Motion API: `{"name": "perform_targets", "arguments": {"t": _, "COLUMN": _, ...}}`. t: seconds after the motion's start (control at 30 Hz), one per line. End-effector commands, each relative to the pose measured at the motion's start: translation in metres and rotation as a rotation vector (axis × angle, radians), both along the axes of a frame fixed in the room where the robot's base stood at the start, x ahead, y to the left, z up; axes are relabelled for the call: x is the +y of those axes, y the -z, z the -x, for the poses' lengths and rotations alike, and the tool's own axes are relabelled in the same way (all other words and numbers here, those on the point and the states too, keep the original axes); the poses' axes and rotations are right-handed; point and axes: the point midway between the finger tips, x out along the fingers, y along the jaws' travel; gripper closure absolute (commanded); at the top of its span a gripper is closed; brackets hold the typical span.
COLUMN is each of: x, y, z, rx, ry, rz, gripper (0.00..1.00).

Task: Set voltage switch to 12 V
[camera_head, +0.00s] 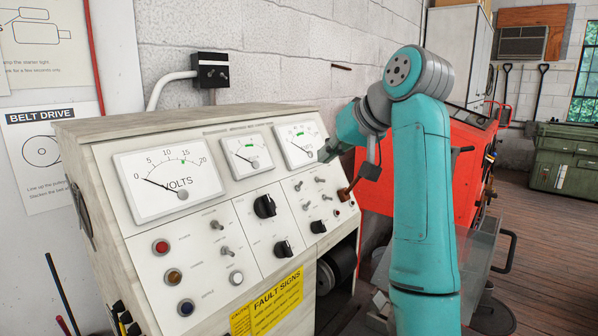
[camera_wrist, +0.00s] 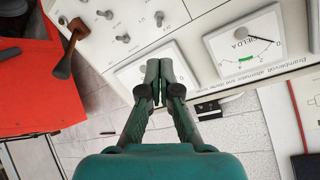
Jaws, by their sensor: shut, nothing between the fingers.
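The test bench (camera_head: 150,222) has a pale sloping front panel with several small metal toggle switches. One group of toggles (camera_head: 306,206) sits below the right gauge (camera_head: 301,145); these toggles also show in the wrist view (camera_wrist: 123,38). Two more toggles (camera_head: 226,250) sit lower, left of the black knobs. I cannot read which one is the voltage switch or its setting. My gripper (camera_head: 325,155) is shut and empty, by the right gauge's lower right corner. In the wrist view its fingertips (camera_wrist: 160,68) are together and partly cover that gauge.
A large volts meter (camera_head: 168,178) and a field meter (camera_wrist: 243,42) are on the panel. Black rotary knobs (camera_head: 265,206) sit below. A red cabinet (camera_head: 440,165) stands behind my arm.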

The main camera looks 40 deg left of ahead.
Motion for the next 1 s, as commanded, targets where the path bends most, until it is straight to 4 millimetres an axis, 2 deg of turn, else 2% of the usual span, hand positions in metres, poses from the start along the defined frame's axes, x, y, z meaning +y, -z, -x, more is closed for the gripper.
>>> {"name": "perform_targets", "arguments": {"t": 0.27, "x": 0.005, "y": 0.005, "z": -0.001, "rx": 0.002, "ry": 0.0, "rz": 0.001, "gripper": 1.0}}
{"name": "perform_targets", "arguments": {"t": 0.7, "x": 0.056, "y": 0.047, "z": -0.017, "rx": 0.003, "ry": -0.002, "rz": 0.001, "gripper": 1.0}}
{"name": "perform_targets", "arguments": {"t": 1.0, "x": 0.073, "y": 0.062, "z": -0.024, "rx": 0.001, "ry": 0.0, "rz": 0.001, "gripper": 1.0}}
